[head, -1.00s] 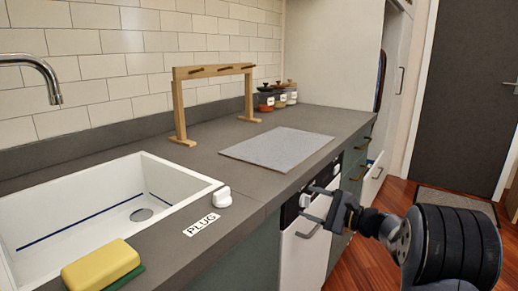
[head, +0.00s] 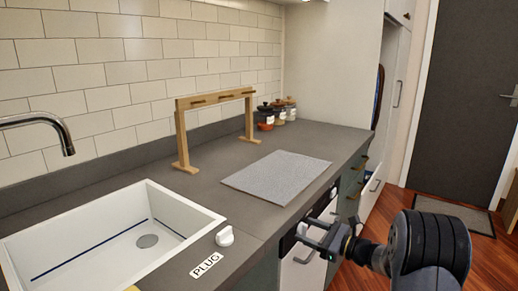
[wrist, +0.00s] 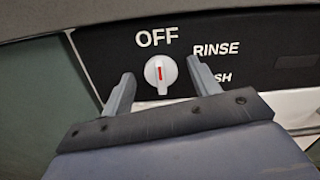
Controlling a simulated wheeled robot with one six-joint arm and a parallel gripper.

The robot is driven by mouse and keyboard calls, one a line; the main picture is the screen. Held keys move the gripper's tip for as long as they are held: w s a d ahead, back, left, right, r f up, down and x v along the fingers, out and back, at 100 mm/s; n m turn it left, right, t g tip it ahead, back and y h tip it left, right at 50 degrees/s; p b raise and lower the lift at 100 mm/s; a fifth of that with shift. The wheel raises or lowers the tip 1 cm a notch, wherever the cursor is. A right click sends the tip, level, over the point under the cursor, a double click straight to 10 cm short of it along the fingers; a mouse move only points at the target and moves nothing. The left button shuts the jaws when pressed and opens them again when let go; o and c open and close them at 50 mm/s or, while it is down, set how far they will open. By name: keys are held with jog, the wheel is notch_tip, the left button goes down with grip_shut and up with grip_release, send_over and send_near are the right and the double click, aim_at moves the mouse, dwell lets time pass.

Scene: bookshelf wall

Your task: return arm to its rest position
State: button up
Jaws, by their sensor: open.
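My gripper (head: 312,236) is in front of the dishwasher panel, beyond the counter's front edge in the head view. In the wrist view my gripper (wrist: 160,72) is open, with its two fingers on either side of a white dial (wrist: 160,74). The dial's red mark points up towards the word OFF. I see nothing held between the fingers. I cannot tell whether the fingertips touch the panel (wrist: 240,45).
The grey counter (head: 345,138) runs above the dishwasher (head: 303,268). On it are a wooden rack (head: 181,135), a grey mat (head: 277,177), several jars (head: 265,117) and a white plug (head: 225,236) near the sink (head: 190,212). Open wooden floor (head: 480,265) lies at right.

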jog(key=shift+w+m+p, duration=0.1)
jog(key=shift+m+p, duration=3.3)
jog(key=shift+m, duration=0.2)
